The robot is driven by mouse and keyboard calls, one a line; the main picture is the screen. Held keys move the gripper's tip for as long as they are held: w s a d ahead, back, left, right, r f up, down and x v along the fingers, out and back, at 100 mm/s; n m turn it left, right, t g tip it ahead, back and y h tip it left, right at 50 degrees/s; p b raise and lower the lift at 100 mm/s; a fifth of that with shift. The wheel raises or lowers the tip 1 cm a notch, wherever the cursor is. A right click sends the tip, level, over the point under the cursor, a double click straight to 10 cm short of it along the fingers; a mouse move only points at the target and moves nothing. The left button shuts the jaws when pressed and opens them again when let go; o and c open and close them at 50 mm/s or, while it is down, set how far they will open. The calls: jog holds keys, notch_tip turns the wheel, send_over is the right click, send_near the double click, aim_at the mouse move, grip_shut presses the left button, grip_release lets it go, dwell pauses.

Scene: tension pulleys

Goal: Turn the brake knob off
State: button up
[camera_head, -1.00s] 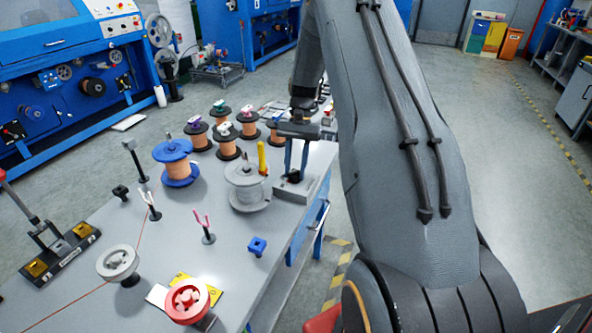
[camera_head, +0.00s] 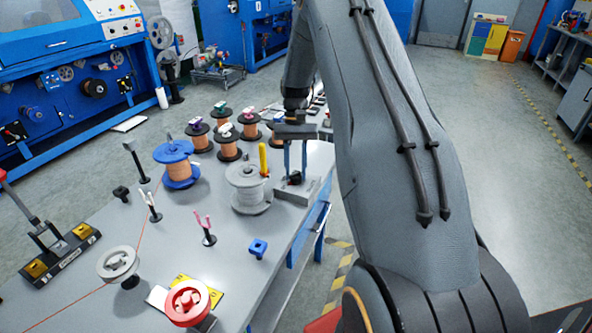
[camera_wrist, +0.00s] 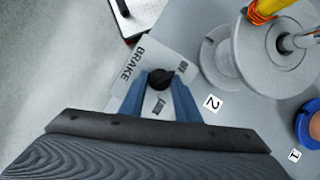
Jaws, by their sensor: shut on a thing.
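The brake knob (camera_wrist: 160,80) is a small black knob on a light grey plate (camera_wrist: 133,92) lettered "BRAKE", with smaller markings beside the knob. In the head view the knob (camera_head: 294,179) sits on the grey base at the table's right edge. My gripper (camera_wrist: 160,88) points down at it, with its two blue fingers on either side of the knob, shut on it. In the head view my gripper (camera_head: 294,172) partly hides the knob. The knob's exact angle is hard to read.
A grey-white spool (camera_head: 247,190) with a yellow-handled tool (camera_head: 263,160) stands just left of the plate. A blue spool (camera_head: 178,165) and several copper spools stand behind. A red pulley (camera_head: 187,302) and a white pulley (camera_head: 118,264) are near the front.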

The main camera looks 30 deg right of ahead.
jog(key=o, duration=1)
jog(key=shift+s, duration=0.1)
jog(key=b+v, duration=0.2)
jog(key=v, duration=0.5)
jog(key=shift+w+r, duration=0.2)
jog(key=shift+r, duration=0.15)
jog(key=shift+d, duration=0.1)
